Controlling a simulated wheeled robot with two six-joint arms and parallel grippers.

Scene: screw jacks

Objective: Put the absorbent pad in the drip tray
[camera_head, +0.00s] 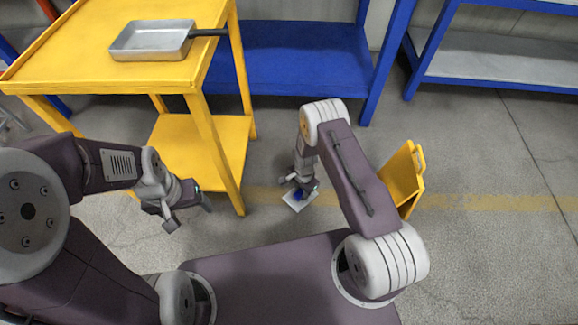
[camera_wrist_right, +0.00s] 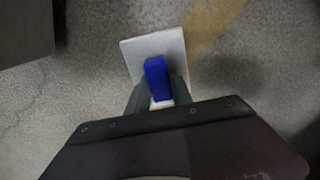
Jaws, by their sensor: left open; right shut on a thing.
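The absorbent pad (camera_head: 299,203) is a flat white square with a blue grip on top, low near the floor in front of my base. My right gripper (camera_head: 300,188) is shut on its blue grip. In the right wrist view the white pad (camera_wrist_right: 154,48) and the blue grip show between my fingers; whether the pad touches the floor I cannot tell. The drip tray (camera_head: 152,42) is a shallow grey metal pan with a dark handle, on the yellow cart's top at the upper left. My left gripper (camera_head: 188,211) is open and empty, left of the cart's near leg.
The yellow cart (camera_head: 60,65) has a lower shelf and legs between my arms. Blue shelving (camera_head: 290,60) stands behind it, with a blue bench (camera_head: 490,68) at the upper right. A yellow object (camera_head: 403,178) stands right of my right arm. Floor at the right is clear.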

